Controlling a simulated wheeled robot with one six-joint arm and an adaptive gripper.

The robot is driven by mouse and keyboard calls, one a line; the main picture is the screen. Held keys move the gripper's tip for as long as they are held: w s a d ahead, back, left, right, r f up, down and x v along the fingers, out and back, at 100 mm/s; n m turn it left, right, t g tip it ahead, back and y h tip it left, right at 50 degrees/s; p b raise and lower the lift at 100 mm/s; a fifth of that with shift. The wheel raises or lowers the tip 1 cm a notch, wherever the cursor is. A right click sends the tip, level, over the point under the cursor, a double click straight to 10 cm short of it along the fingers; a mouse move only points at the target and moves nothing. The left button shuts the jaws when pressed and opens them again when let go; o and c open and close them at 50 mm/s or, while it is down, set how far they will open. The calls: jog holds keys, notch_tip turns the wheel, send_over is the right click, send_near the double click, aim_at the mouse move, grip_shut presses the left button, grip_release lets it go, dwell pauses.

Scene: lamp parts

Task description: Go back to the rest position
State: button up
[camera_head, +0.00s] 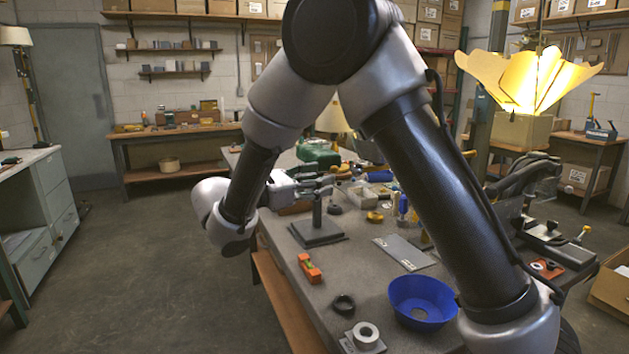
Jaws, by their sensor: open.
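My arm arches across the middle of the view. My gripper (326,185) is over the workbench and points to the right, with its fingers apart. It is close to the top of a short dark post on a square dark lamp base (318,236), which stands upright on the bench. I cannot tell whether the fingers touch the post or how far apart they are in depth. I see nothing held in the gripper.
The grey workbench (345,278) bears a blue bowl (422,300), an orange-and-green level (309,268), a dark ring (343,304), a metal ring on a plate (366,335) and a flat grey plate (404,252). A lit yellow petal lamp (525,80) stands at right. Floor at left is clear.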

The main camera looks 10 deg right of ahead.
jog(key=s+d+f+m+g+y, duration=0.75)
jog(key=s+d+f, duration=0.2)
jog(key=s, duration=0.25)
jog(key=s+d+r+m+t+y, duration=0.2)
jog(key=s+d+r+m+y, duration=0.2)
jog(key=s+d+m, duration=0.1)
jog(key=s+d+r+m+t+y, duration=0.3)
jog(key=s+m, duration=0.4)
jog(key=s, duration=0.3)
jog(key=shift+s+d+r+m+y, duration=0.3)
jog(key=shift+d+r+y, duration=0.45)
jog(key=shift+d+y, duration=0.35)
jog(key=shift+o, duration=0.3)
